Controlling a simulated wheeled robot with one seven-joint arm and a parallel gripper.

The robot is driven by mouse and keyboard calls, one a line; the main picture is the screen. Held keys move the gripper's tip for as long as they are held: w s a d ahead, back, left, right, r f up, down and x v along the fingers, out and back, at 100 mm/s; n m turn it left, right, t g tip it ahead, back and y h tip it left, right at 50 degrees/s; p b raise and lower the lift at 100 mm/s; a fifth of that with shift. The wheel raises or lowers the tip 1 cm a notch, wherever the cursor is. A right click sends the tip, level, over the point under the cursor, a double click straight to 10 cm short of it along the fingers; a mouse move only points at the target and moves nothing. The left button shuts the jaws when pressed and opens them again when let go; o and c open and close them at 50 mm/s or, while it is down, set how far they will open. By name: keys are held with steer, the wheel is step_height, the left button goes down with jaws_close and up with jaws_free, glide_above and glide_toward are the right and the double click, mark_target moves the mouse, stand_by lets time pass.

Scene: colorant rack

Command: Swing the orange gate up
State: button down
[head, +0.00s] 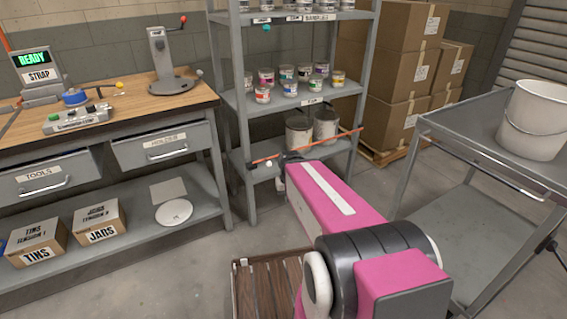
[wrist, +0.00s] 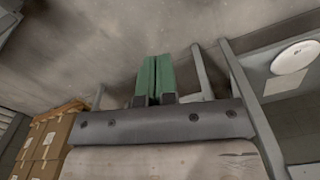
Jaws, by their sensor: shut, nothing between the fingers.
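The orange gate (head: 322,141) is a thin bar across the front of the grey rack, just above its lowest shelf. It runs roughly parallel to the shelf edge, and its right end reaches past the right post. A small white knob (head: 269,163) shows near its left end. My pink arm reaches toward the rack, and its far end is close to the left part of the bar. The fingertips are hidden in the head view, so I cannot tell whether they touch it. In the wrist view my gripper (wrist: 155,62) shows two green fingers shut together, empty. The gate is not clear in that view.
Two large tins (head: 326,124) stand on the low shelf behind the bar. Small paint tins (head: 290,88) fill the shelf above. A workbench (head: 150,100) is at left, a grey cart (head: 480,125) with a white bucket (head: 533,120) at right. A wooden pallet (head: 262,290) lies below.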

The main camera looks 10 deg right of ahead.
steer(key=shift+d, duration=0.1)
steer(key=w+d+f+n+t, duration=0.3)
steer(key=w+f+n+t, duration=0.25)
steer(key=w+n, duration=0.45)
steer(key=w+d+f+n+t+y, duration=0.15)
steer(key=w+f+n+t, duration=0.45)
steer(key=w, duration=0.6)
steer(key=w+d+f+n+t+h, duration=0.1)
steer(key=w+d+f+n+t, duration=0.3)
steer(key=w+n+t, duration=0.5)
steer(key=f+n+t+y, duration=0.1)
steer(key=n+y, duration=0.1)
steer(key=n, duration=0.3)
steer(key=f+n+t+y, duration=0.1)
steer(key=n+y, duration=0.1)
steer(key=n, duration=0.2)
steer(key=s+f+n+t+y, duration=0.1)
steer(key=f+n+y, duration=0.1)
steer(key=n, duration=0.3)
steer(key=shift+a+f+n+y, duration=0.15)
steer(key=shift+n+y, duration=0.15)
steer(key=shift+y, duration=0.25)
steer(key=s+r+x, duration=0.1)
steer(key=r+x, duration=0.1)
steer(key=x, duration=1.1)
steer(key=shift+s+d+r, duration=0.2)
steer(key=shift+s+d, duration=0.05)
steer(key=shift+s, duration=0.05)
